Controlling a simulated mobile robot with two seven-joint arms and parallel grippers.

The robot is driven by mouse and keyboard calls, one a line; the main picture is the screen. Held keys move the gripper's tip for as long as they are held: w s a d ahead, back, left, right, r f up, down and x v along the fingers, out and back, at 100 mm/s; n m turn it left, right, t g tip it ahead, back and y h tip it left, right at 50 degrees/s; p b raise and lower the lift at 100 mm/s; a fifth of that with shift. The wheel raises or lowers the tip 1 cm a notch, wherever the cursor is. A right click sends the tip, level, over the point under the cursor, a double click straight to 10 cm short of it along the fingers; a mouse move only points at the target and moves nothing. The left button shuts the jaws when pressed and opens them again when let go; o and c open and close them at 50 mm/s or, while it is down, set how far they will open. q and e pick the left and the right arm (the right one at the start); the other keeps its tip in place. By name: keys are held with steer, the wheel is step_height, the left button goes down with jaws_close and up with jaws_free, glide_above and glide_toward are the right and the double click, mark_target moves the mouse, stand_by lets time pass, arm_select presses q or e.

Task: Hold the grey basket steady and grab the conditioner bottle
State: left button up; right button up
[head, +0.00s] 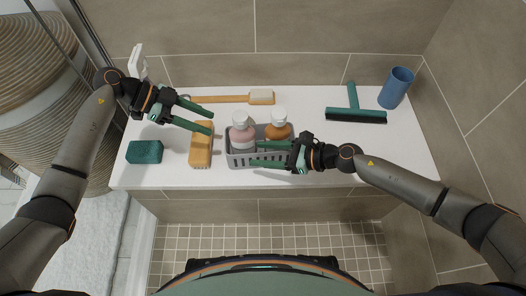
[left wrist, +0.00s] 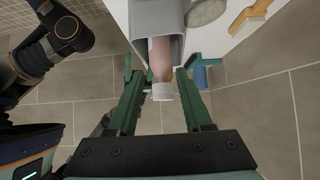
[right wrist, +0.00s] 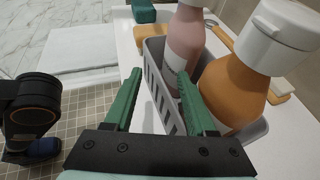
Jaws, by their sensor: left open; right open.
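The grey basket (head: 232,160) stands on the white bench and holds two white-capped bottles. The pink bottle (head: 243,138) is on the left and the amber bottle (head: 279,131) on the right. I cannot read which is the conditioner. My right gripper (head: 252,154) is open at the basket's front; in the right wrist view (right wrist: 155,82) its fingers lie either side of the near wall (right wrist: 160,88). My left gripper (head: 212,123) is open and empty, left of the basket. In the left wrist view the pink bottle (left wrist: 160,60) shows between its fingers, apart from them.
A wooden brush (head: 201,145) lies left of the basket and a green sponge (head: 145,152) further left. A long-handled brush (head: 261,97) lies behind. A squeegee (head: 355,115) and blue cup (head: 396,88) are on the right. The bench's right front is clear.

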steer(key=shift+a, duration=0.2)
steer(key=c, duration=0.9)
steer(key=shift+f, duration=0.1)
